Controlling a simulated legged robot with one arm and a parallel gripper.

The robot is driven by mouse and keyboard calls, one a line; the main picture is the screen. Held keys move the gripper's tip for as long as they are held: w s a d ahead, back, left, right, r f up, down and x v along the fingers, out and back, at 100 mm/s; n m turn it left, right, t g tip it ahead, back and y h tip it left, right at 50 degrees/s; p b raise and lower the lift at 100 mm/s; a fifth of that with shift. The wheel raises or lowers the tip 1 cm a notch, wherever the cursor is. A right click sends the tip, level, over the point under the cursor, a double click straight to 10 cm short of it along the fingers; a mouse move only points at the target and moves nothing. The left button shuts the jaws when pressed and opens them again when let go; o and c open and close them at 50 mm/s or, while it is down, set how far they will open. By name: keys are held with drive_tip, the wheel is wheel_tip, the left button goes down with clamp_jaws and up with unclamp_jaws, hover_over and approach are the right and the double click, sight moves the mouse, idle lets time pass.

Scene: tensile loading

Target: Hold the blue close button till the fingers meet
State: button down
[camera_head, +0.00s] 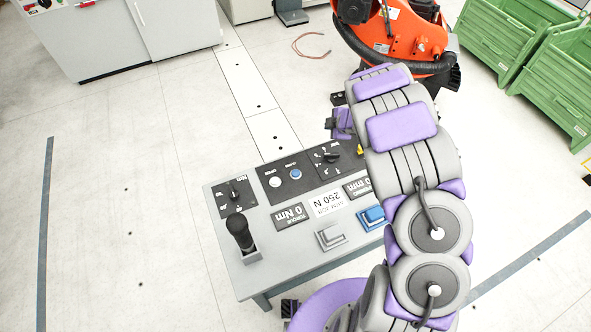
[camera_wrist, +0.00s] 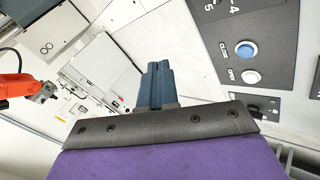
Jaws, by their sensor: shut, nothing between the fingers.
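The blue close button (camera_head: 296,173) is a round button on a dark panel of the grey control console (camera_head: 228,261). In the wrist view the blue button (camera_wrist: 246,50) stands at the upper right, beside the word CLOSE, in a pale ring. A white button (camera_wrist: 251,77) marked OPEN sits just below it. My gripper (camera_wrist: 157,66) is shut and empty, its dark blue-grey fingers together. In the wrist view the fingertips are left of the blue button, with a clear gap in the picture. In the head view my arm covers the console's right part.
The console also carries a black lever (camera_head: 240,232), a grey rocker (camera_head: 331,237), a blue rocker (camera_head: 373,217) and displays reading 250 N and 0 Nm. An orange robot (camera_head: 408,38) stands behind, green crates (camera_head: 505,35) at the far right. The floor left of the console is clear.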

drive_tip(key=s+a+f+n+g+y+p, duration=0.1)
drive_tip(key=s+a+f+n+g+y, duration=0.35)
drive_tip(key=a, duration=0.65)
drive_tip(key=t+b, duration=0.1)
drive_tip(key=b, duration=0.4)
hover_over(298, 174)
drive_tip(key=shift+m, duration=0.45)
wheel_tip(298, 174, down, 10)
drive_tip(key=shift+f, duration=0.1)
drive_tip(key=shift+d+f, duration=0.1)
drive_tip(key=shift+f, duration=0.35)
drive_tip(key=shift+f, duration=0.1)
idle(0.6)
drive_tip(key=shift+f, duration=0.25)
drive_tip(key=shift+f+b, duration=0.4)
drive_tip(key=shift+f, duration=0.1)
idle(3.4)
